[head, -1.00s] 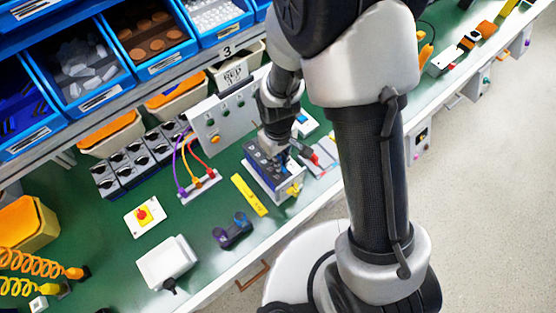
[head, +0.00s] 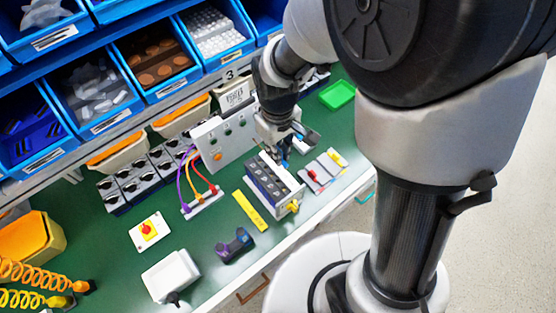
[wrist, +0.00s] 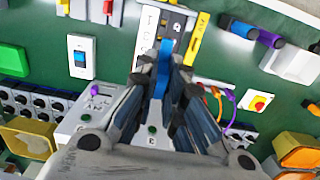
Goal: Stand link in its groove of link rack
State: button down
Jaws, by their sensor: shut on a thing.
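The link rack (head: 287,199) is a pale block with a dark blue, marked top, near the front edge of the green bench. In the wrist view it shows at the top centre (wrist: 149,22), partly covered by my fingers. My gripper (head: 283,151) is at the rack's far end, pointing down. In the wrist view my gripper (wrist: 163,62) is shut on a narrow blue piece, the link (wrist: 163,83), held upright between the fingers. The link's lower end and any groove under it are hidden, so I cannot tell whether they touch.
A purple and dark piece (head: 235,245) lies in front. Blue bins (head: 160,65) stand above.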

notch_tip(320, 180, up, 5)
jog(key=shift+r+p, duration=0.2)
jog(key=shift+p, duration=0.3)
jog(key=shift+r+p, duration=1.3)
jog(key=shift+r, duration=0.35)
